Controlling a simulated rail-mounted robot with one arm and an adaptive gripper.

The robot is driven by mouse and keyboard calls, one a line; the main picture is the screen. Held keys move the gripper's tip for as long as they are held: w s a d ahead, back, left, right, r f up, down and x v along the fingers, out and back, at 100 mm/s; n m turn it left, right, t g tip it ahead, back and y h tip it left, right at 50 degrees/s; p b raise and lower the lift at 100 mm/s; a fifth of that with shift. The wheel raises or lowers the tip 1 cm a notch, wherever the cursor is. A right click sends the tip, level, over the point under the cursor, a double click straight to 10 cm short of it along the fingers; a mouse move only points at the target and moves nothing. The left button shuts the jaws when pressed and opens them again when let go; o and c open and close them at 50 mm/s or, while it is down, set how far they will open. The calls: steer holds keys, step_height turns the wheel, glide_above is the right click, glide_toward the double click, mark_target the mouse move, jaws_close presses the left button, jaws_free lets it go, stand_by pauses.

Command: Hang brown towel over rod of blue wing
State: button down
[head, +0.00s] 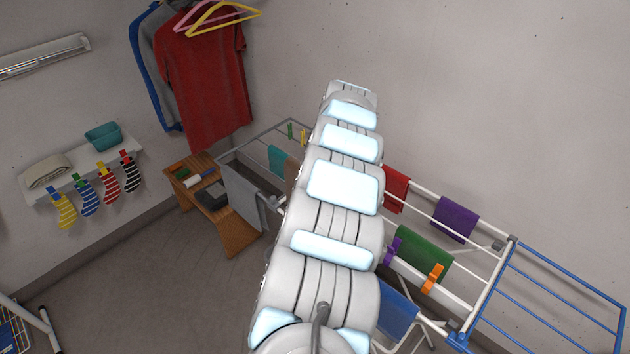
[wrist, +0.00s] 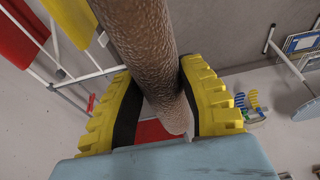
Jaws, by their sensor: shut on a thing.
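In the wrist view my gripper (wrist: 162,100) has yellow ribbed fingers with dark pads, shut on a brown textured towel (wrist: 145,40). The towel runs as a long bunched fold between the fingers and out past the top of the picture. In the head view my arm covers the middle, and my gripper and the held towel are hidden. The blue wing (head: 503,264) extends from the right end of the drying rack. Its thin blue rods (head: 548,287) look bare in the part I see.
The white drying rack (head: 470,306) carries a red cloth (head: 396,190), a purple cloth (head: 456,218), a clipped green cloth (head: 424,252) and a blue cloth (head: 397,311). A grey wing (head: 232,156) lies left. A wooden bench (head: 232,232) and red shirt (head: 207,85) are beyond.

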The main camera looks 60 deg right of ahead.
steer(key=shift+r+p, duration=0.3)
steer(key=shift+r, duration=2.25)
steer(key=shift+w+d, duration=0.1)
